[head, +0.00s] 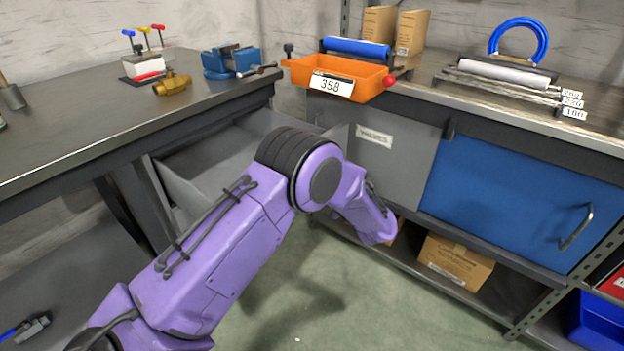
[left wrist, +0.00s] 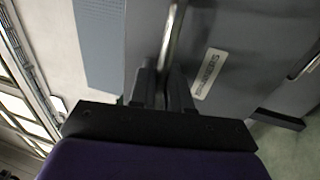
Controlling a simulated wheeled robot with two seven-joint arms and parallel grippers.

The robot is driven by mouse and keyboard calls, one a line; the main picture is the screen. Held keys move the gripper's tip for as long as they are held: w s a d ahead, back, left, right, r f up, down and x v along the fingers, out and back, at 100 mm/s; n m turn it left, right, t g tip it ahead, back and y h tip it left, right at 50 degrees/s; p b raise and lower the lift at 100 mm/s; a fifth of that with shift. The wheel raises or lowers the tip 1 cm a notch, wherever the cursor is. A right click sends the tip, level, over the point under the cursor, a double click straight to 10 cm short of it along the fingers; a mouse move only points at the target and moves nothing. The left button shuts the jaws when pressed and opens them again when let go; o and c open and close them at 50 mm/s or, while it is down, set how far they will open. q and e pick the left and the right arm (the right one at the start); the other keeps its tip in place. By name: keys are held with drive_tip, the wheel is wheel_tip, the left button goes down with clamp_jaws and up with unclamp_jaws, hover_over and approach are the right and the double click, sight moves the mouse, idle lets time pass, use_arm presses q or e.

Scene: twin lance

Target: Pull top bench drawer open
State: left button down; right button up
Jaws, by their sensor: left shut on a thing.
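The top bench drawer (head: 225,150) is grey and stands out from under the left bench top, with its inside partly visible in the head view. My purple left arm covers its front there, and the left gripper is hidden behind that arm. In the left wrist view my left gripper (left wrist: 164,90) is shut on a metal bar handle (left wrist: 173,38) in front of a grey face (left wrist: 225,40) with a white label. My right gripper is not in view.
An orange bin (head: 340,72) marked 358 stands on the benches' corner. A grey labelled panel (head: 405,165) and a blue front (head: 520,205) with a handle are at right. A cardboard box (head: 455,262) sits on the lower shelf. The green floor (head: 350,300) is clear.

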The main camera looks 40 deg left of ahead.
use_arm(q)
drive_tip(key=c, duration=1.3)
unclamp_jaws()
drive_tip(key=d, duration=0.3)
drive_tip(key=d+f, duration=0.1)
drive_tip(key=d, duration=0.3)
drive_tip(key=d+f, duration=0.1)
drive_tip(key=d, duration=0.2)
drive_tip(key=shift+s+d+f, duration=0.1)
drive_tip(key=shift+s+d, duration=0.1)
drive_tip(key=shift+s, duration=0.1)
drive_tip(key=shift+w, duration=0.1)
